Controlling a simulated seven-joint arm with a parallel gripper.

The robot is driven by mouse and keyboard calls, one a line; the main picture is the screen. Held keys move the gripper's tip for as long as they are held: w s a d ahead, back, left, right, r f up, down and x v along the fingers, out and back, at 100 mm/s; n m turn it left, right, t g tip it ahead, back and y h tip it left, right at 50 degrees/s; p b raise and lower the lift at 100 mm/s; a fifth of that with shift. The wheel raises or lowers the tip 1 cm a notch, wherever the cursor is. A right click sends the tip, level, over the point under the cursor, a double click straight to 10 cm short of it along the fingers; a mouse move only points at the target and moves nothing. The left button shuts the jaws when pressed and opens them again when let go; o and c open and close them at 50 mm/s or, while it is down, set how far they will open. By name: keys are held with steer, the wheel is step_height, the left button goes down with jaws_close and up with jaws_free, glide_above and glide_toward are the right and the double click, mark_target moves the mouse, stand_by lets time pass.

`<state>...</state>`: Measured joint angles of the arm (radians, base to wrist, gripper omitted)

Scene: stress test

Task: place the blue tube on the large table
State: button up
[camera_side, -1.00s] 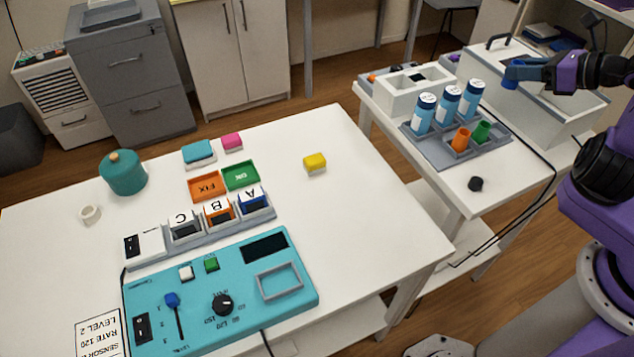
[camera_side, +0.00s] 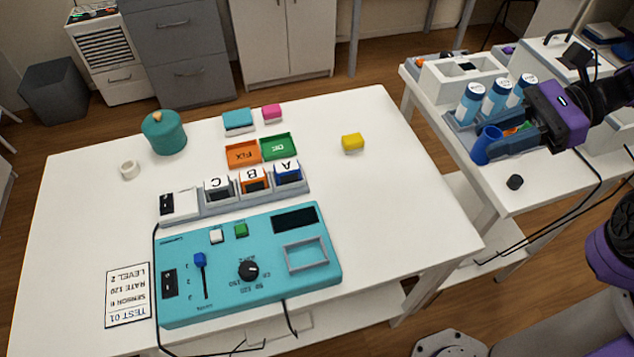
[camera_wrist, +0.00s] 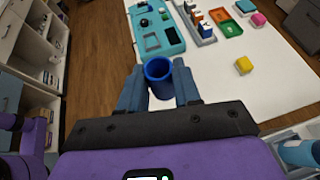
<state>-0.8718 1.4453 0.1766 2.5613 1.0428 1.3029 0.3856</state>
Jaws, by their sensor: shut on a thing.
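The blue tube (camera_side: 486,146) is held by my gripper (camera_side: 499,149) in the side view, in front of the tube rack on the small table at the right. In the wrist view the blue tube (camera_wrist: 158,77) sits between the two fingers of my gripper (camera_wrist: 159,88), its open mouth showing. The large white table (camera_side: 400,220) fills the middle and left of the side view, and its white top (camera_wrist: 215,75) shows beyond the tube in the wrist view. The tube is apart from the large table.
On the large table stand a teal control panel (camera_side: 215,280), a teal pot (camera_side: 163,132), a yellow block (camera_side: 352,143), and orange (camera_side: 243,154) and green trays (camera_side: 279,148). The right part of the large table is clear. White-capped bottles (camera_side: 470,103) stand in the rack.

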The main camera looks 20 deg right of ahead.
step_height(320, 180, down, 10)
steer(key=w+a+f, duration=0.2)
steer(key=w+f, duration=0.1)
steer(key=w, duration=0.1)
steer(key=w+a+f, duration=0.2)
steer(key=w+f, duration=0.1)
steer(key=w, duration=0.1)
steer(key=w+a+f, duration=0.2)
steer(key=w+f, duration=0.1)
steer(key=w, duration=0.1)
steer(key=shift+a, duration=0.1)
steer(key=shift+w+a+f, duration=0.1)
steer(key=shift+w+f, duration=0.05)
steer(key=shift+f, duration=0.85)
steer(key=shift+w+a+f, duration=0.1)
steer(key=shift+f, duration=0.85)
steer(key=shift+f, duration=0.1)
steer(key=o, duration=1)
